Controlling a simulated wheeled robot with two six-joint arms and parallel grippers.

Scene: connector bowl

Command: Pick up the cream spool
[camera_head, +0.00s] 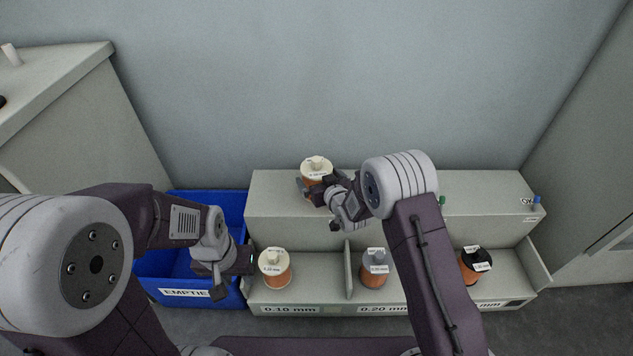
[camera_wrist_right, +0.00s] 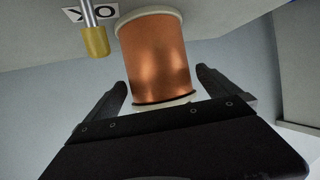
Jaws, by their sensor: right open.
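A cream spool (camera_head: 316,164) wound with copper wire stands on the upper shelf, with a small label on its top. It also shows in the right wrist view (camera_wrist_right: 156,60), its copper winding between two cream flanges. My right gripper (camera_head: 309,187) is open, with its fingers (camera_wrist_right: 160,88) on either side of the spool's flange end; I cannot tell whether they touch it. A second cream-topped copper spool (camera_head: 275,265) stands in the lower compartment labelled 0.10 mm. My left gripper (camera_head: 233,280) hangs by the blue bin; its jaw opening is unclear.
A blue bin (camera_head: 150,268) labelled EMPTIE... stands left of the shelf unit (camera_head: 470,190).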

